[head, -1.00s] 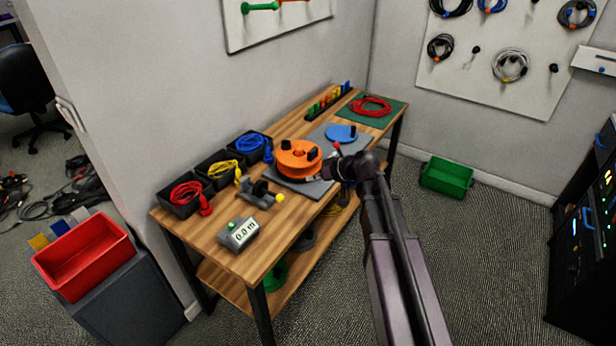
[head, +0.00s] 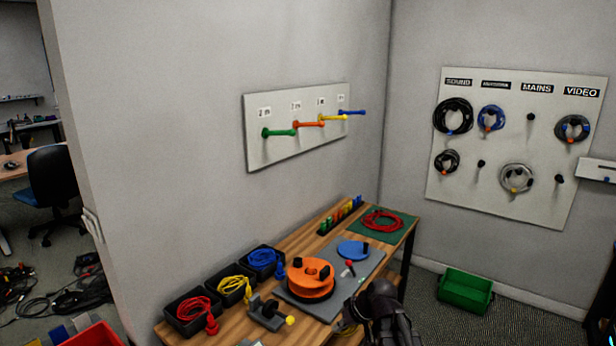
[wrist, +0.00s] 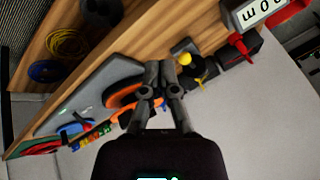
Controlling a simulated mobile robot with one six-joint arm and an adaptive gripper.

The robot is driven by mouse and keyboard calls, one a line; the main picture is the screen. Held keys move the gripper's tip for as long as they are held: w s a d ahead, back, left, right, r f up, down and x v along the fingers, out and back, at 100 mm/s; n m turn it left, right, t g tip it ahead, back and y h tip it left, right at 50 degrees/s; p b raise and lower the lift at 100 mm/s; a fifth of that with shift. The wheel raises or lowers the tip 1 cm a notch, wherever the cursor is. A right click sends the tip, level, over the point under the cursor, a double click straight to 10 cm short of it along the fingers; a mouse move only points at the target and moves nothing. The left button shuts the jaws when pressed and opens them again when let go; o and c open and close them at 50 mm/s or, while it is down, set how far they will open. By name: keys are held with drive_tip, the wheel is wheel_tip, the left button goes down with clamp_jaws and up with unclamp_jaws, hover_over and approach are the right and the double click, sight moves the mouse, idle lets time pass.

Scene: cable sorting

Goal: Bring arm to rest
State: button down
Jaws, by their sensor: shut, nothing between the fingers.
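My gripper (wrist: 158,75) shows in the wrist view with its two fingers together and nothing between them. It is above the workbench (head: 235,329), in front of an orange reel (wrist: 124,95) in that view, with no visible contact. In the head view my dark wrist shows at the bottom, right of the orange reel (head: 311,279) and by the bench's front edge. The fingertips cannot be made out there.
Black bins with red, yellow and blue cables (head: 262,258) line the bench's wall side. A blue disc (head: 353,250) lies on the grey mat (head: 372,262). A green crate (head: 465,291) stands on the floor. Pegboards (head: 297,145) hang on both walls.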

drive_tip(key=s+d+r+m+g+h+p, duration=0.1)
drive_tip(key=s+d+m+g+h+p, duration=0.1)
drive_tip(key=s+d+h, duration=0.4)
drive_tip(key=s+d+m+p, duration=0.1)
drive_tip(key=s+d+m, duration=0.1)
drive_tip(key=s, duration=0.3)
drive_tip(key=shift+s+d+r+g, duration=0.15)
drive_tip(key=shift+s+d+g, duration=0.15)
drive_tip(key=shift+g, duration=0.1)
drive_tip(key=shift+a, duration=0.15)
